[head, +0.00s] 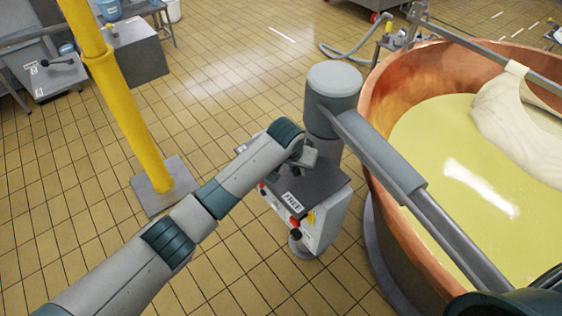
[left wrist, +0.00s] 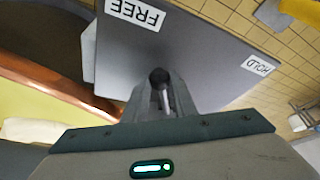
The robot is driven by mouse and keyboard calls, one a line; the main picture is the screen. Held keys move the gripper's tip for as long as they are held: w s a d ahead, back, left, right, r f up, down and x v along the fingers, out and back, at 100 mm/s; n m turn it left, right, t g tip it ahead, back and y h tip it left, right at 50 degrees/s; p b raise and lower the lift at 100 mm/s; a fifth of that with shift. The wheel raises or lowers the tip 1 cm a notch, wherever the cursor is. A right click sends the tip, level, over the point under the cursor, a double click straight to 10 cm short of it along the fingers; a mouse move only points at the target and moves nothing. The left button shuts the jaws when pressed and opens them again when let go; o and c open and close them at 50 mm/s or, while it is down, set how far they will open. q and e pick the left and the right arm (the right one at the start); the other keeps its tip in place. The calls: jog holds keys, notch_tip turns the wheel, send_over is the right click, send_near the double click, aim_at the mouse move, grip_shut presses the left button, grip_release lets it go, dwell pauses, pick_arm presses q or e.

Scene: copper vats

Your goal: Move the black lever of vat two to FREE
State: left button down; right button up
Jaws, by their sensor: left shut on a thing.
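My left gripper (head: 305,158) reaches over the dark top plate (head: 325,187) of a control box beside a copper vat (head: 378,100). In the left wrist view its fingers (left wrist: 162,100) are shut on the lever at its round black knob (left wrist: 159,76); a short metal rod shows between them. The FREE label (left wrist: 135,13) is at the upper left of the plate and the HOLD label (left wrist: 257,66) at the right. The knob lies between the two label directions. The gripper hides the lever there.
Red, yellow and black buttons (head: 295,222) sit on the box's front. A grey column (head: 334,95) with a long arm over the vat rises behind the box. A yellow post (head: 118,100) stands left. Another box with a lever (head: 42,78) is far left. Tiled floor between is clear.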

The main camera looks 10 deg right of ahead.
pick_arm(q)
jog(key=shift+s+d+r+n, duration=0.15)
jog(key=shift+s+d+n, duration=0.05)
jog(key=shift+d+n, duration=0.25)
jog(key=shift+d+p, duration=0.1)
jog(key=shift+p, duration=0.25)
jog(key=c, duration=1.5)
grip_release()
jog(key=shift+o, duration=0.2)
jog(key=shift+t, duration=0.3)
jog(key=b+v, duration=0.4)
jog(key=v, duration=1.3)
jog(key=shift+d+r, duration=0.15)
jog(key=shift+d, duration=0.1)
